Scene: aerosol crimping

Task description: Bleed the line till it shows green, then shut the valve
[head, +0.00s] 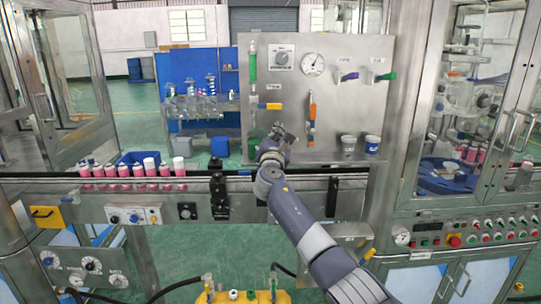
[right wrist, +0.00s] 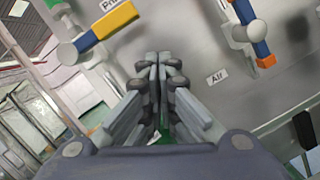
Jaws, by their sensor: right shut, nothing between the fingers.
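A steel panel (head: 335,45) carries the line's fittings. An upright sight tube (head: 252,62) at its left shows green in its upper part; its lower part looks paler. A valve with a yellow-orange handle (head: 270,106) lies level beside the tube; it also shows at the top left of the right wrist view (right wrist: 112,20). Another valve has an orange handle (head: 312,108) hanging down, with blue on it in the right wrist view (right wrist: 252,28). My right gripper (head: 281,130) is shut and empty, just below the yellow-orange handle. In the right wrist view, its fingertips (right wrist: 158,58) meet near an "Air" label.
A round gauge (head: 312,64), a dial (head: 281,58), a purple handle (head: 348,76) and a green handle (head: 386,76) are on the panel. Two cups (head: 372,145) stand at its lower right. Pink-and-white cans (head: 140,170) line the conveyor at left.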

